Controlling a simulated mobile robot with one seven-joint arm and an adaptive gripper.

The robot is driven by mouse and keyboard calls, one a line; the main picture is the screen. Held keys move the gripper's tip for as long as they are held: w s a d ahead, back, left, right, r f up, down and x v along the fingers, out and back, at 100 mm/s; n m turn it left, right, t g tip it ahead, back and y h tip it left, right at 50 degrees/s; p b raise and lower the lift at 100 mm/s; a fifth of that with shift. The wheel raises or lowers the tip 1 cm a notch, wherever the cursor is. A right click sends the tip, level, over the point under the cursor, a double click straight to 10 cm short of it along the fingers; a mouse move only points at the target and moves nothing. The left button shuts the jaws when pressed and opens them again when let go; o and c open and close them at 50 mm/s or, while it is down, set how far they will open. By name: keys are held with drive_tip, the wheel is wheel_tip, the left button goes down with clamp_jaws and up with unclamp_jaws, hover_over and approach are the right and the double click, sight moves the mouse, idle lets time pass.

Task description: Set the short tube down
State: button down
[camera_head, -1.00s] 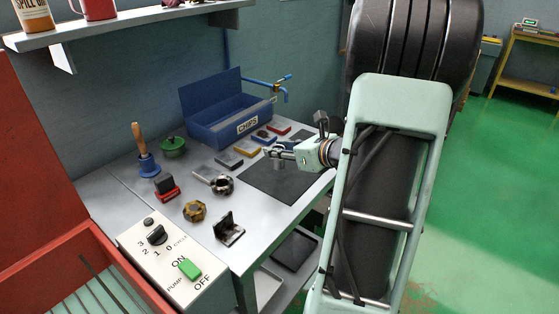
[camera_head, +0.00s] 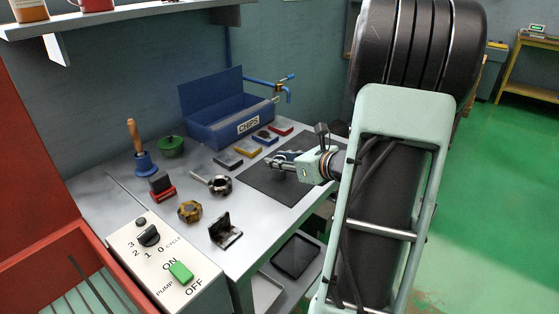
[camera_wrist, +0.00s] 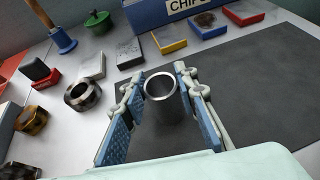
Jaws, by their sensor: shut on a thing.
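The short tube (camera_wrist: 162,112) is a dark grey metal cylinder with a bright rim, upright in the wrist view. My gripper (camera_wrist: 160,90) is shut on it, with one blue-padded finger on each side. The mat also shows in the wrist view (camera_wrist: 270,90). The tube's lower end is hidden, so I cannot tell whether it touches the mat. In the head view the tube is too small to make out.
The blue CHIPS box (camera_head: 222,125) stands behind the mat. Several small coloured trays (camera_head: 246,151) line the mat's far left edge. The mat's right part is clear.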

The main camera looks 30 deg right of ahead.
drive_tip(key=c, duration=1.5)
unclamp_jaws()
drive_tip(key=shift+r+p, duration=0.25)
drive_tip(key=shift+p, duration=0.1)
drive_tip(key=p+v, duration=0.1)
drive_tip(key=v, duration=1.1)
drive_tip(key=shift+f, duration=0.1)
drive_tip(key=shift+w, duration=0.1)
